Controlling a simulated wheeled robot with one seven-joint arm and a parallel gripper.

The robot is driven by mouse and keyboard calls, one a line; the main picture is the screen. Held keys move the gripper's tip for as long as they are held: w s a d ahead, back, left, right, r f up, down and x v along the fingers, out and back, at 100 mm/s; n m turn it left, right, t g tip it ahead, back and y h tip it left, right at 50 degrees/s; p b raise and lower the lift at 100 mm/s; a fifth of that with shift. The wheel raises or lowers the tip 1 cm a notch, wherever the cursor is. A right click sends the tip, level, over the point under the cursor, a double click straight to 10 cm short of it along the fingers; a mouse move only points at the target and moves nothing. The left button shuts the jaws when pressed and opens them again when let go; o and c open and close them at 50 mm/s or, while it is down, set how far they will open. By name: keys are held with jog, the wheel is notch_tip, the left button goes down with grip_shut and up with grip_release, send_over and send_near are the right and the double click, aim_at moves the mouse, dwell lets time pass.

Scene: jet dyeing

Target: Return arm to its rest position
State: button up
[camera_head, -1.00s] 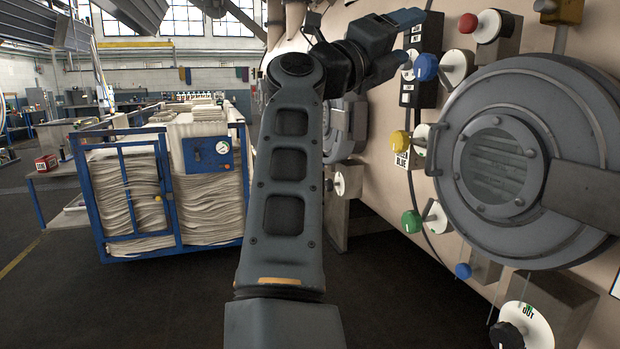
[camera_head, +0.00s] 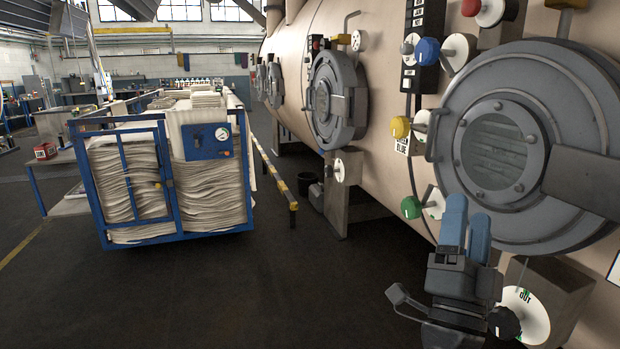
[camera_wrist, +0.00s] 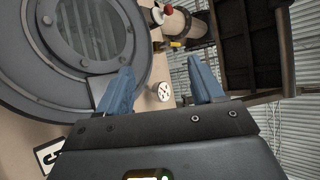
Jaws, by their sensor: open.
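My gripper (camera_head: 466,230) is at the lower right of the head view, its two blue fingers pointing up in front of the machine wall. The fingers are empty. In the wrist view my gripper (camera_wrist: 165,88) shows its blue fingers spread wide apart, with nothing between them. In the head view it stands in front of the lower edge of the large round door (camera_head: 500,150) and beside the green knob (camera_head: 410,207). I cannot tell whether it touches the machine. The rest of my arm is mostly out of view.
The pale machine (camera_head: 400,180) fills the right side, with a blue knob (camera_head: 427,51), a yellow knob (camera_head: 400,127) and a white "OUT" dial (camera_head: 526,312). A blue cart (camera_head: 183,240) of folded cloth stands left. Dark floor (camera_head: 290,300) between them is clear.

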jog(key=s+d+f+n+g+y, duration=0.1)
jog(key=s+f+n+g+y, duration=0.1)
jog(key=s+f+n+y, duration=0.7)
jog(key=s+d+f+n+g+y, duration=0.15)
jog(key=s+f+n, duration=0.25)
jog(key=s+f, duration=0.65)
jog(key=s+a+n+g, duration=0.2)
jog(key=s+g, duration=0.4)
jog(key=s, duration=1.7)
jog(key=shift+s+a+r+n, duration=0.15)
jog(key=shift+a+r+n, duration=0.2)
jog(key=shift+a, duration=0.2)
jog(key=shift+g+y, duration=0.25)
